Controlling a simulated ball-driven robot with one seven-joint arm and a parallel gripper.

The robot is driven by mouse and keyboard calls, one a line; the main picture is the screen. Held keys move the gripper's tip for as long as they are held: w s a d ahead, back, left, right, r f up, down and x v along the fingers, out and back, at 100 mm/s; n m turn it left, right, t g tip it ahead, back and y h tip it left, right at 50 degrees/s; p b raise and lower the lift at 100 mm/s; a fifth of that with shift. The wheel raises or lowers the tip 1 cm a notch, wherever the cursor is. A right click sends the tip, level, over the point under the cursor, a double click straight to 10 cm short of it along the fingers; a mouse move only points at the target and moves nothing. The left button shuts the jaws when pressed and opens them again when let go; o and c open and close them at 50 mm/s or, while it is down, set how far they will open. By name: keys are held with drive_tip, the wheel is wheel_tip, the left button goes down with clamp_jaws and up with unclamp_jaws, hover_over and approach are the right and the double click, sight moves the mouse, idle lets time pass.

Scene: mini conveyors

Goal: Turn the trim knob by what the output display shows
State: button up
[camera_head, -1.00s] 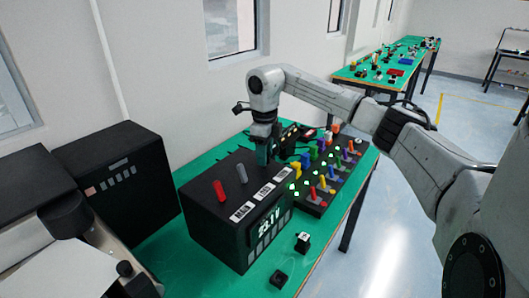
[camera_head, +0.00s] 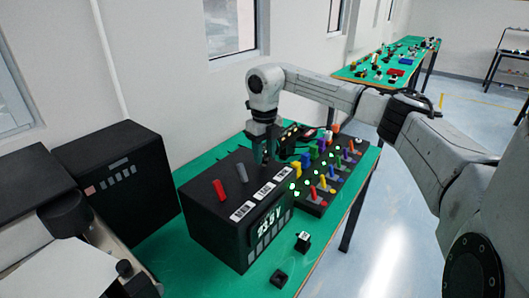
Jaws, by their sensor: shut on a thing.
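My gripper (camera_head: 266,158) points down at the back right of the top of a black box (camera_head: 212,226). It is shut on the trim knob, which the fingers hide. The output display (camera_head: 270,222) on the box's front face shows lit, pale green digits, too small and slanted to read surely. A red lever (camera_head: 219,190) and a grey lever (camera_head: 242,173) stand on the box top, left of my gripper.
A panel of coloured levers and green lights (camera_head: 318,190) stands right of the box. A larger black box (camera_head: 123,180) is at the left. Small black blocks (camera_head: 303,242) lie on the green table (camera_head: 180,262) in front. My arm reaches in from the right.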

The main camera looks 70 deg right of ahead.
sight(264, 156)
drive_tip(key=m, duration=0.4)
drive_tip(key=shift+m, duration=0.3)
drive_tip(key=shift+w+m, duration=0.1)
drive_tip(key=shift+m, duration=1.5)
drive_tip(key=o, duration=1.1)
drive_tip(key=shift+r, duration=0.1)
wheel_tip(264, 156, up, 11)
drive_tip(key=shift+f+b, duration=0.2)
drive_tip(key=shift+b, duration=0.75)
